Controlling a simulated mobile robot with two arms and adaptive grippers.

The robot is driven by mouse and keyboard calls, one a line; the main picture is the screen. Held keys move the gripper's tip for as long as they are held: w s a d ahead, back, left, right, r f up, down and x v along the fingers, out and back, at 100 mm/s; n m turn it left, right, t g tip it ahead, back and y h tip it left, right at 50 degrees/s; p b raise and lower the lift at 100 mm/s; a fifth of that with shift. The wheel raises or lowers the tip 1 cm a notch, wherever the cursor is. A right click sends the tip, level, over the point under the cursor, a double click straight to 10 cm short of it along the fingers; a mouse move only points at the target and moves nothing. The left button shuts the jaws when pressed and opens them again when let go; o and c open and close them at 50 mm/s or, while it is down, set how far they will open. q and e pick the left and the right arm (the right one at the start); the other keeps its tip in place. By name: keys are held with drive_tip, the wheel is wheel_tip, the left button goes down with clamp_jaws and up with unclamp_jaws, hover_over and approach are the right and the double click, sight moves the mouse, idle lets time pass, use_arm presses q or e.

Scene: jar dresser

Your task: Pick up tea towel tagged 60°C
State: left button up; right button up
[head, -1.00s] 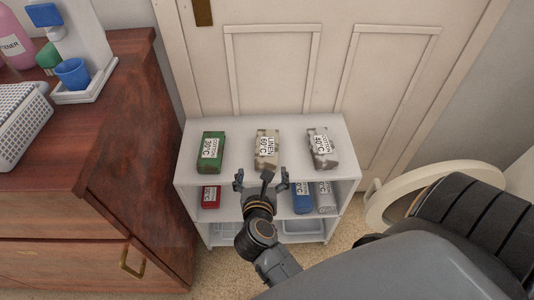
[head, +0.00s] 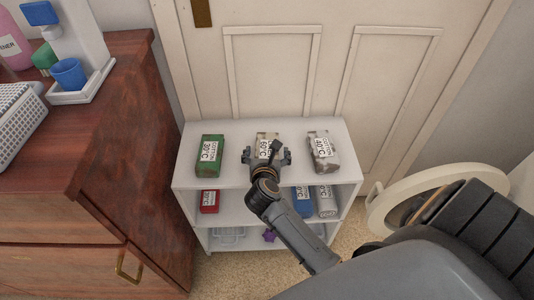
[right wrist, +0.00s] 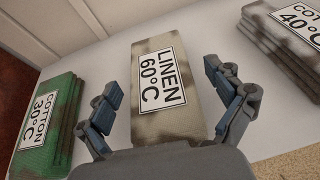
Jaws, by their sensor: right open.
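The tea towel tagged LINEN 60°C (right wrist: 168,88) is a folded, mottled cream and brown bundle. It lies on the top of the white shelf, in the middle of a row of three, and shows partly behind my gripper in the head view (head: 265,137). My right gripper (head: 266,157) is open, above the near part of this towel. In the right wrist view its two fingers (right wrist: 165,108) stand on either side of the towel, apart from each other, with nothing seen held between them. My left gripper is not in view.
A green towel tagged COTTON 30°C (head: 209,158) lies to the left, a grey-white one tagged COTTON 40°C (head: 323,152) to the right. The white shelf (head: 235,181) holds red and blue bundles lower down. A wooden dresser (head: 140,130) stands left, a door (head: 330,60) behind.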

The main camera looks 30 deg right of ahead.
drive_tip(key=shift+w+d+f, duration=0.25)
drive_tip(key=shift+w+d, duration=0.1)
drive_tip(key=shift+w, duration=0.1)
drive_tip(key=c, duration=1.2)
drive_tip(key=shift+c, duration=0.3)
drive_tip(key=shift+r, duration=0.15)
